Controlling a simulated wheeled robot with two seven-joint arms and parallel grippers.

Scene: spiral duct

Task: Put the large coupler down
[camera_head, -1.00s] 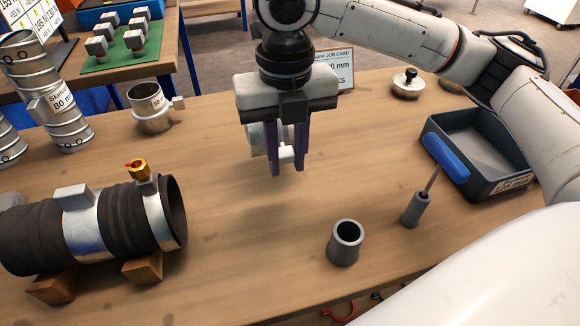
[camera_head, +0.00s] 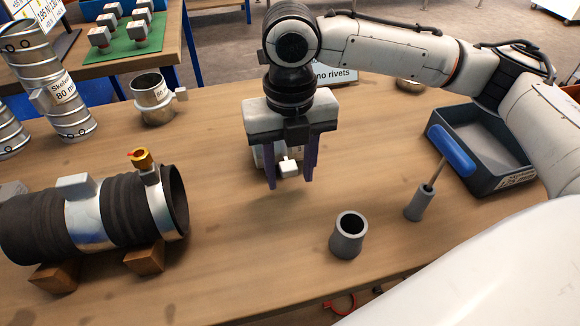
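A silver coupler with a white block (camera_head: 288,168) on it is at my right gripper (camera_head: 290,183), partly hidden behind the fingers. I take it to be the large coupler; no label on it is readable. The purple fingers point down and stand apart, one on each side of the block, with gaps showing, so the gripper looks open. The coupler appears to be at the table (camera_head: 220,215), though its underside is hidden. My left gripper is not in view.
A smaller labelled coupler (camera_head: 153,103) stands at the back left. A black duct with silver bands (camera_head: 88,222) rests on wooden blocks (camera_head: 145,258). Table between is clear.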

